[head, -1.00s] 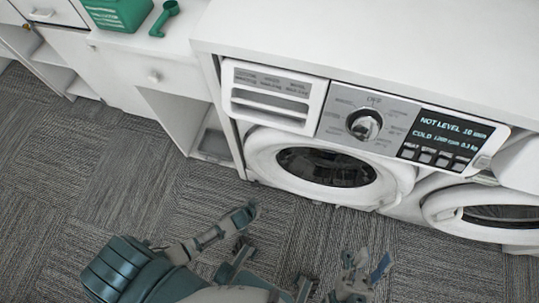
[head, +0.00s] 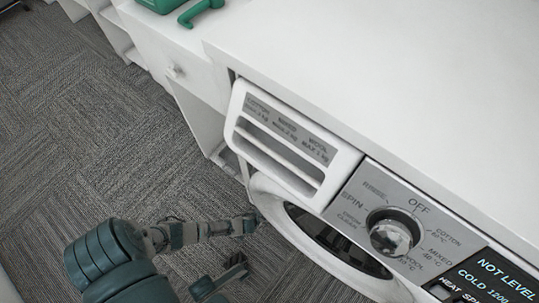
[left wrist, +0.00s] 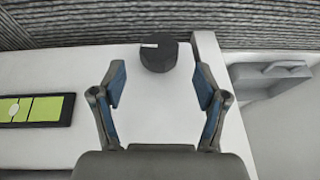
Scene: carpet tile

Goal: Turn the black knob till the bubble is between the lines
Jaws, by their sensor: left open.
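The black knob (left wrist: 158,56) shows in the left wrist view, a short black cylinder with a white mark on a white surface. My left gripper (left wrist: 160,82) is open, its two fingers apart on either side of the line to the knob. The knob is beyond the fingertips, not between them. A bright green level window (left wrist: 47,108) in a black frame lies at the left, with dark lines across it. A pale bubble (left wrist: 14,110) sits in its left part, left of the lines I can make out. In the head view my left gripper (head: 245,245) is low beside the washer door.
The washer's dial (head: 390,235) and display (head: 495,280) reading "NOT LEVEL" show in the head view. The detergent drawer (head: 285,145) stands out from the front. A green scoop (head: 200,12) lies on the counter. Carpet floor (head: 90,130) at the left is open.

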